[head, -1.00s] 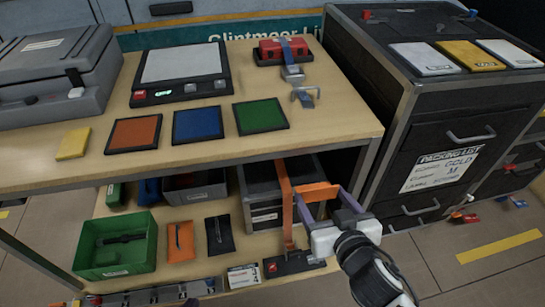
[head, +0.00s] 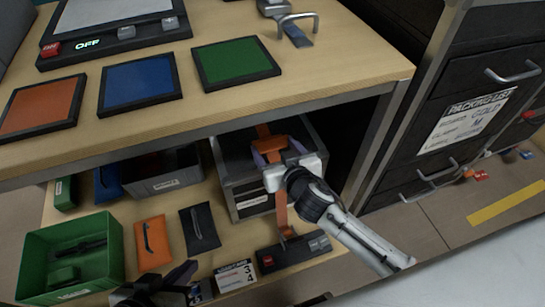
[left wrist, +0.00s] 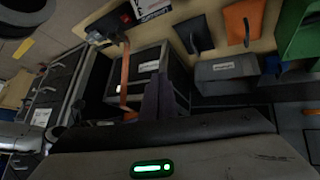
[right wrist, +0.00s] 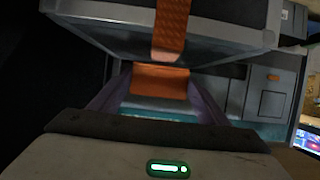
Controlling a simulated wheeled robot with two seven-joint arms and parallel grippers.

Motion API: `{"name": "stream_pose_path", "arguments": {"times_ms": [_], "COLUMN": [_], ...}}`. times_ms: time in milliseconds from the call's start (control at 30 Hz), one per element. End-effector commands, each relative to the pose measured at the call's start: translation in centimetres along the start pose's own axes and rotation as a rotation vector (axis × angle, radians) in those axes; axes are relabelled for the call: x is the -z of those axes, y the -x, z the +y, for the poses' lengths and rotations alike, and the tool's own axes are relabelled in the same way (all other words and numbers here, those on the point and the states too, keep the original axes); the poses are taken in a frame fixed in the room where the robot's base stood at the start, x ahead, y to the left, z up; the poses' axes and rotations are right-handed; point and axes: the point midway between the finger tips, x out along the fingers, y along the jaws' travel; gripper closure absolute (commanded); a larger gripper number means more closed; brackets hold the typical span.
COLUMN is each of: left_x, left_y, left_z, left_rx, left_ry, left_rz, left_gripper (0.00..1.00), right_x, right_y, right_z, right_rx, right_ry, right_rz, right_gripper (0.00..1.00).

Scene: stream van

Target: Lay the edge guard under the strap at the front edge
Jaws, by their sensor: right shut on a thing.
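The orange edge guard (right wrist: 160,82) is between the fingers of my right gripper (right wrist: 158,95); it also shows in the head view (head: 272,145), partly hidden by the gripper. My right gripper (head: 268,153) is at the upper front edge of the dark case (head: 240,190) on the lower shelf. The orange strap (head: 281,215) runs over the case and down its front; its woven band (right wrist: 172,25) is close to the guard. I cannot tell whether they touch. My left gripper (head: 185,272) is low at the front, its fingers (left wrist: 160,98) together and empty.
The tabletop (head: 330,80) with coloured pads overhangs the shelf. A black buckle unit (head: 292,252) lies below the case front. A green bin (head: 70,255) and orange and black pouches (head: 153,242) lie left. A drawer cabinet (head: 450,120) stands right.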

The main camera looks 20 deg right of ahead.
Motion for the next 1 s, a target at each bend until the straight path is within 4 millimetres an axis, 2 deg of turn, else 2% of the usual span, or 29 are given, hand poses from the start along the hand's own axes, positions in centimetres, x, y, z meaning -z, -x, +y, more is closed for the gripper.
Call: {"name": "stream_pose_path", "arguments": {"times_ms": [200, 333, 700, 733, 833, 1000], "left_x": [0.1, 1.0, 1.3, 1.4, 1.5, 1.5], "left_y": [-0.5, -0.2, -0.1, 0.0, 0.1, 0.1], "left_z": [0.4, 1.1, 1.3, 1.3, 1.4, 1.4], "left_rx": [-0.022, -0.047, -0.055, -0.057, -0.057, -0.057], "left_ry": [-0.002, 0.011, 0.016, 0.017, 0.017, 0.017], "left_rz": [0.012, 0.055, 0.067, 0.069, 0.07, 0.071], "left_gripper": [1.0, 1.0, 1.0, 1.0, 1.0, 1.0], "right_x": [-2.1, -3.8, -4.1, -4.1, -4.0, -4.0], "right_y": [-0.9, -1.6, -1.7, -1.7, -1.6, -1.6], "right_z": [0.0, 0.0, 0.0, 0.0, 0.0, 0.0], "right_rx": [0.0, 0.0, 0.0, 0.0, 0.0, 0.0], "right_ry": [0.001, 0.002, 0.0, 0.0, 0.001, 0.001], "right_rz": [0.0, 0.001, 0.001, 0.001, 0.001, 0.001], "right_gripper": [0.56, 0.56, 0.56, 0.29, 0.12, 0.12]}}
